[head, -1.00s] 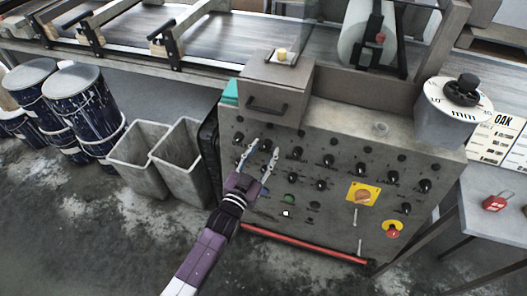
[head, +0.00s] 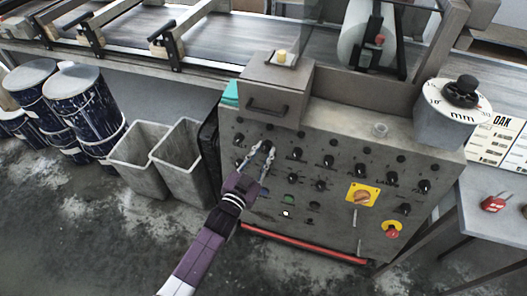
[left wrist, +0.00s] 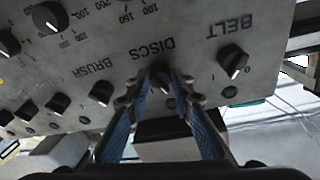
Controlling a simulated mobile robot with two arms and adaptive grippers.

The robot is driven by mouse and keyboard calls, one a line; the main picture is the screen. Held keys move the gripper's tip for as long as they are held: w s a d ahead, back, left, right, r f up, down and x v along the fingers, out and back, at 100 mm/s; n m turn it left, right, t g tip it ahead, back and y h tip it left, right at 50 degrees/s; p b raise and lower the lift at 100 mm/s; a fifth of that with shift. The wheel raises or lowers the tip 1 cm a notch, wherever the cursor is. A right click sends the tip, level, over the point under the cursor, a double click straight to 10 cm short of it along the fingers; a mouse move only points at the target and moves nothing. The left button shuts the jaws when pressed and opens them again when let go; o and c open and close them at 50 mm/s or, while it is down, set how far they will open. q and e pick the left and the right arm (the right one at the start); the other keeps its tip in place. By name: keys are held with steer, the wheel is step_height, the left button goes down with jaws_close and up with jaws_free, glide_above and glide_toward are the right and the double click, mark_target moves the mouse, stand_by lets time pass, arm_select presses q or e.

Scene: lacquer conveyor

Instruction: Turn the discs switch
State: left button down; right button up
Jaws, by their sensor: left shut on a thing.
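The discs switch (left wrist: 166,87) is a small black knob below the printed word DISCS in the left wrist view. It also shows in the head view (head: 267,146) on the grey control panel (head: 335,220). My left gripper (head: 261,155) has its two fingers on either side of this knob and is shut on it. The fingers also show in the left wrist view (left wrist: 160,82) and partly cover the knob, so its exact angle is hard to read. My right gripper is in neither view.
The belt switch (left wrist: 234,62) and the brush switch (left wrist: 101,93) flank the discs switch closely. A box with a handle (head: 275,92) juts out above the knobs. A yellow plate with an orange switch (head: 362,195) and a red button (head: 393,229) sit lower right.

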arm_select(q)
steer(key=m+p, duration=0.1)
steer(key=m, duration=0.2)
steer(key=m+g+p, duration=0.1)
steer(key=m, duration=0.2)
steer(key=shift+a+r+h, duration=0.15)
steer(key=shift+r+h, duration=0.05)
steer(key=shift+h, duration=0.2)
steer(key=m+p, duration=0.1)
steer(key=m, duration=0.2)
steer(key=shift+w+g, duration=0.1)
steer(key=shift+g, duration=0.2)
steer(key=shift+m+p, duration=0.5)
steer(key=shift+m, duration=0.6)
steer(key=shift+m+g, duration=0.3)
steer(key=shift+g, duration=0.1)
steer(key=c, duration=1.7)
jaws_free()
steer(key=shift+a, duration=0.1)
